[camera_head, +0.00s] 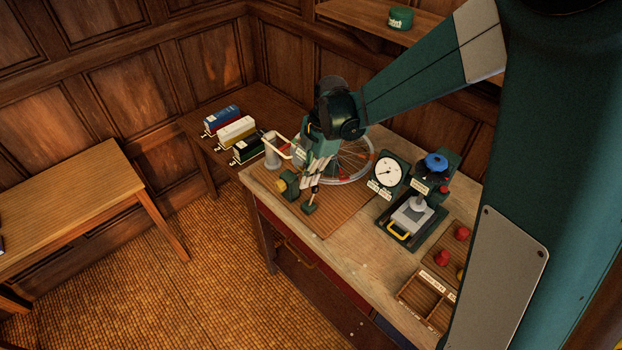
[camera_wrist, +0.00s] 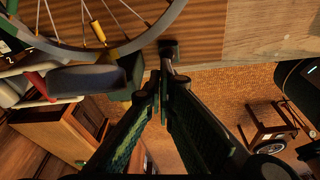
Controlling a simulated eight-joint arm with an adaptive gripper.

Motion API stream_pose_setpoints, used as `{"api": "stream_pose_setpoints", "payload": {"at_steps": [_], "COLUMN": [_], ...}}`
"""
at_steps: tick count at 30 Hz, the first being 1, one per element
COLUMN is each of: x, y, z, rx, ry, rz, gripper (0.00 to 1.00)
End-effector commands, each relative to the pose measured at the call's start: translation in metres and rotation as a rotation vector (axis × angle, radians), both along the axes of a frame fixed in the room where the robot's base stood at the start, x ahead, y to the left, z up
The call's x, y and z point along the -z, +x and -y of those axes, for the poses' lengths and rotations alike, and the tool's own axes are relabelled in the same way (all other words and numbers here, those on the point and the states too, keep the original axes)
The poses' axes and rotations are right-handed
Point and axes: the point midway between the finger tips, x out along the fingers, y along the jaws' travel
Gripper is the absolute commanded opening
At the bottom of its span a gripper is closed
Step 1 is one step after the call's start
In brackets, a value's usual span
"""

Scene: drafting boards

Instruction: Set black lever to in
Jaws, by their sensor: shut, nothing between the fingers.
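My gripper (camera_wrist: 163,78) points down at the near left of the workbench, fingertips together with nothing between them. In the head view my gripper (camera_head: 316,170) is over the board with the spoked wheel. A small dark green block with a thin upright rod (camera_head: 308,208) stands just below the fingers in the head view. In the wrist view a dark block (camera_wrist: 168,47) shows right by the fingertips; I cannot tell whether they touch. No lever is clearly readable as black, and I cannot tell its setting. The spoked wheel (camera_head: 352,163) is behind the gripper, partly hidden.
A white dial gauge (camera_head: 388,172) and a press with a blue knob (camera_head: 435,162) stand right of the wheel. A wooden tray (camera_head: 428,296) and red knobs (camera_head: 462,233) lie nearer. Binders (camera_head: 236,132) and a grey cup (camera_head: 271,152) are at left. The bench front is clear.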

Motion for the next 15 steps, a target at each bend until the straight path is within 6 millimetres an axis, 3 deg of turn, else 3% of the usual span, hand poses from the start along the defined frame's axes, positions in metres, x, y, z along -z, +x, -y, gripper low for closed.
{"api": "stream_pose_setpoints", "payload": {"at_steps": [8,15], "x": [-0.017,-0.032], "y": [-0.012,0.003], "z": [-0.020,-0.002], "rx": [-0.002,0.001], "ry": [0.000,0.000], "rz": [0.000,0.001], "gripper": [0.00,0.00]}}
